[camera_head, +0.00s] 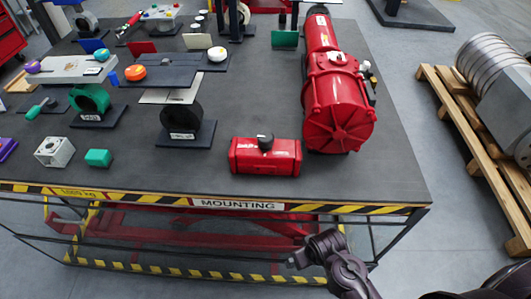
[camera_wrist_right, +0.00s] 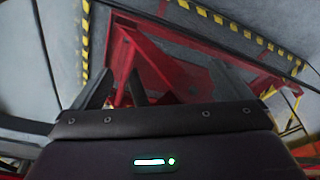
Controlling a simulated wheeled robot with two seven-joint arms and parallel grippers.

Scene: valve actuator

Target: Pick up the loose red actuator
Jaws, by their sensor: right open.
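A small red box-shaped actuator (camera_head: 265,157) with a black knob on top lies on the dark table top near its front edge. A much larger red cylindrical actuator (camera_head: 335,95) lies behind it to the right. My right gripper (camera_head: 305,255) is in front of the table, below and to the right of the small actuator, apart from it. In the right wrist view my right gripper (camera_wrist_right: 118,88) is open and empty, pointing at the red lift frame below the table. No actuator shows in that view. My left gripper is not in view.
The table (camera_head: 400,170) has a striped front edge marked MOUNTING. Black valve stands (camera_head: 187,125), a green valve (camera_head: 90,100), a grey block (camera_head: 54,151) and a green block (camera_head: 98,158) stand to the left. A wooden pallet (camera_head: 465,125) with grey machinery is at the right.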

